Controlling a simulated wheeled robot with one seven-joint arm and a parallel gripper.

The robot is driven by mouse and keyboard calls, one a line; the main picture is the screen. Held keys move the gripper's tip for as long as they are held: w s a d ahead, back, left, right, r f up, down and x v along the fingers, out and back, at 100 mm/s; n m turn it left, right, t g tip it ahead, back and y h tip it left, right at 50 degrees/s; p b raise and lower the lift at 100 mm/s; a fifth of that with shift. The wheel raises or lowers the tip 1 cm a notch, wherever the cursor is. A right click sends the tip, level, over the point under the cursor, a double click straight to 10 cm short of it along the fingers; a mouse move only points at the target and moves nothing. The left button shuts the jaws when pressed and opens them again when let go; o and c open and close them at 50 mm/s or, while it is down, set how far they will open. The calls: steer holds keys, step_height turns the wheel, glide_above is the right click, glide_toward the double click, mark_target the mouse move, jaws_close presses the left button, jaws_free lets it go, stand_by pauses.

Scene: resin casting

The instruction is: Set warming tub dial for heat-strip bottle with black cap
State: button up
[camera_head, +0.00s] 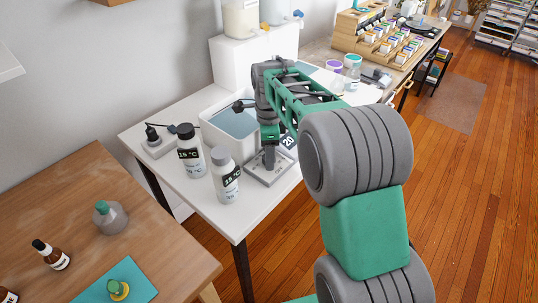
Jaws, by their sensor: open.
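The white warming tub (212,133) stands on the white table, with bluish water inside. The bottle with the black cap (194,163) stands upright in front of it, its dark strip reading "15 °C". A second bottle with a grey cap (227,184) stands to its right, its strip also reading about 15 °C. A dark display (288,141) reading "20" is partly covered by my arm. My gripper (269,166) points down at the plate, open. The dial cannot be made out; my gripper may hide it.
A black plug-like device (152,134) with a cable sits at the table's left. White dispensers (241,18) stand behind. A wooden table (150,235) at lower left holds a grey flask (109,217), brown bottles and a teal mat (135,274). The white table's front right corner is clear.

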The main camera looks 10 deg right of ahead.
steer(key=shift+f, duration=0.25)
steer(key=shift+c, duration=0.5)
jaws_close()
